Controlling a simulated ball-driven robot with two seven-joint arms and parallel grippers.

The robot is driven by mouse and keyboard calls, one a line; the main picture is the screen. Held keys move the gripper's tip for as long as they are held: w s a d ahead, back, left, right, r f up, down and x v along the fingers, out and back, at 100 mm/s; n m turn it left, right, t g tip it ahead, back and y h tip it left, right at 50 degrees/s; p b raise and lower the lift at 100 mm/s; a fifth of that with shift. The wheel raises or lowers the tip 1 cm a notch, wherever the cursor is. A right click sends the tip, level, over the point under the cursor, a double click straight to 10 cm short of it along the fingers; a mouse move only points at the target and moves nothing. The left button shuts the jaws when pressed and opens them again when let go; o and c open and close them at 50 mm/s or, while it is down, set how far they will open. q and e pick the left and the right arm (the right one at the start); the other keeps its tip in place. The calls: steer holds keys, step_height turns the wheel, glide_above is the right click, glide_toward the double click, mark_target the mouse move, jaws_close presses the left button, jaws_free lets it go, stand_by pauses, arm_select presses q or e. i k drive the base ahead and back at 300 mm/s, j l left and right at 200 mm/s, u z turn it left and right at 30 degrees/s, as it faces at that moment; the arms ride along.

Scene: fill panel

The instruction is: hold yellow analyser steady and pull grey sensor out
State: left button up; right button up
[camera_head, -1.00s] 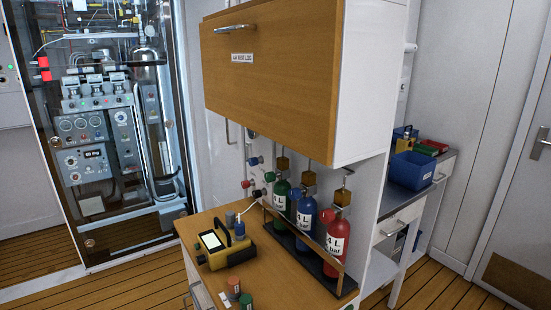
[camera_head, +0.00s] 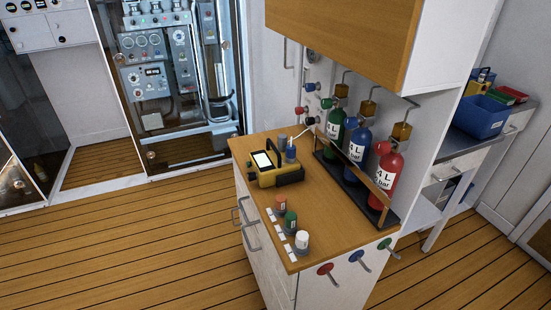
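The yellow analyser (camera_head: 262,179) stands on the wooden counter top, left of the gas bottles. It has a pale screen on top, a dark handle and a dark end on its right. A small blue-grey cylinder (camera_head: 291,149) stands at its back right side; it may be the grey sensor, but I cannot tell whether it is seated in the analyser. Another grey cylinder (camera_head: 282,142) stands just behind it. Neither of my grippers shows in the view.
Green (camera_head: 335,130), blue (camera_head: 359,146) and red (camera_head: 385,176) bottles stand in a rack behind a wooden rail. Several small capped jars (camera_head: 290,222) line the counter's front left. Handles and coloured knobs (camera_head: 326,268) stick out from the cabinet. The wooden floor (camera_head: 130,245) at left is clear.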

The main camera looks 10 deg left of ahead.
mark_target(282, 139)
steer(key=i+j+z, duration=0.1)
steer(key=z, duration=0.35)
steer(key=j+z, duration=0.2)
steer(key=z, duration=0.2)
steer(key=j+z, duration=0.15)
steer(key=z, duration=0.3)
steer(key=j+z, duration=0.2)
steer(key=z, duration=0.2)
steer(key=i+j, duration=0.05)
